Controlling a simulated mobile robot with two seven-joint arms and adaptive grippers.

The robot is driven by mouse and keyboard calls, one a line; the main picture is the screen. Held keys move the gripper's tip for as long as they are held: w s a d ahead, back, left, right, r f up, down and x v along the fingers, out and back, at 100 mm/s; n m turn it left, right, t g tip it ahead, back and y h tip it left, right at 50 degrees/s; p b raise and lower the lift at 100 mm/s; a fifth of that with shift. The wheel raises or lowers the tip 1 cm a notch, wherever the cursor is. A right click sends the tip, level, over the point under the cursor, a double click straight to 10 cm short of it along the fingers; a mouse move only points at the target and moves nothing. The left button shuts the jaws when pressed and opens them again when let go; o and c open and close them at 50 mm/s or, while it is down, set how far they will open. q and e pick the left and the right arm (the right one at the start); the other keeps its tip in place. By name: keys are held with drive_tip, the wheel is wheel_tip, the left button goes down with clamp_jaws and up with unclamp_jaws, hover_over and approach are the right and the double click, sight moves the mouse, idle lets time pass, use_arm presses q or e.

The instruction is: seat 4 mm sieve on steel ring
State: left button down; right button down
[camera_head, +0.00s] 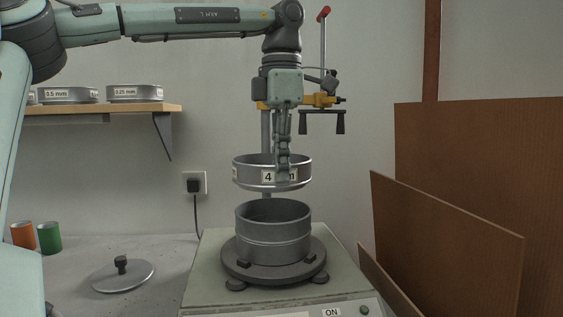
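The 4 mm sieve (246,175) is a shallow grey metal ring with a white label reading 4 and a part-hidden unit. My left gripper (283,171) points straight down, with its fingers over the sieve's near wall and label. The fingers look closed on that wall, and the sieve hangs level in the air. The steel ring (272,238) is a taller open grey cylinder on the round shaker base below. A small gap shows between the sieve and the ring, and the sieve sits nearly above it. My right gripper is not in view.
The shaker (207,277) has a clamp post (323,60) with a yellow bracket behind it. A lid (122,276) lies on the bench at left, near orange and green cans (49,238). Brown boards (450,240) stand at right. More sieves (134,94) sit on the wall shelf.

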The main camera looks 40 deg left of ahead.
sight(281, 185)
use_arm(q)
drive_tip(key=shift+f, duration=2.45)
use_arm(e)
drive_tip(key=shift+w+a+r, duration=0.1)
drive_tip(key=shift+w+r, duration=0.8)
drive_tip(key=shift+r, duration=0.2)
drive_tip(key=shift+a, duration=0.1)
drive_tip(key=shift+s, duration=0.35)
use_arm(q)
drive_tip(key=shift+w+r, duration=0.1)
drive_tip(key=shift+w, duration=0.05)
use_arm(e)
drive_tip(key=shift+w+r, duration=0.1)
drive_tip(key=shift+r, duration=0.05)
use_arm(q)
drive_tip(key=shift+f, duration=0.6)
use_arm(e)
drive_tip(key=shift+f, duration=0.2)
